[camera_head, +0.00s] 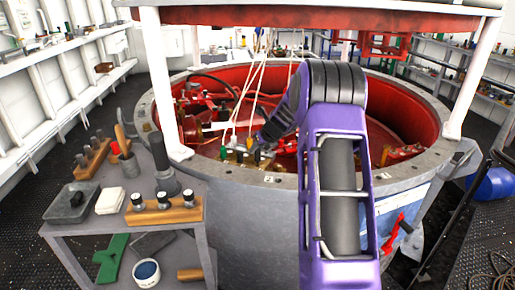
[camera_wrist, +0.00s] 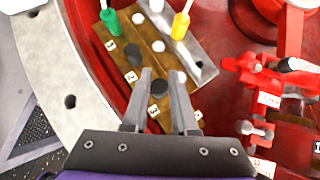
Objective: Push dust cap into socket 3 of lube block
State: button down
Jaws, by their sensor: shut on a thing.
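The lube block (camera_wrist: 146,37) is a brass-coloured block with numbered tags, inside the red drum; it also shows in the head view (camera_head: 233,157). A green-tipped line (camera_wrist: 109,19) and a yellow-tipped line (camera_wrist: 181,24) stand in it. White round spots and a dark round spot (camera_wrist: 131,60) show on its top. My gripper (camera_wrist: 160,78) is over the block near tag 3 (camera_wrist: 154,112), its fingers shut on a dark round dust cap (camera_wrist: 159,87). The fingers hide part of the block. I cannot tell whether the cap is above socket 3 or in it.
The drum's grey rim (camera_wrist: 65,100) curves along the left of the block. Red fittings (camera_wrist: 268,80) stand close on the right. Pale lines (camera_head: 257,80) hang down to the block. A grey side table (camera_head: 95,218) holds wooden racks, a tray and a white block.

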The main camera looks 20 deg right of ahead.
jog(key=shift+f+b, duration=0.55)
jog(key=shift+f, duration=0.6)
dwell(0.5)
jog(key=c, duration=0.6)
grip_release()
jog(key=p+v, duration=0.2)
jog(key=v, duration=1.5)
jog(key=shift+s+r, duration=0.15)
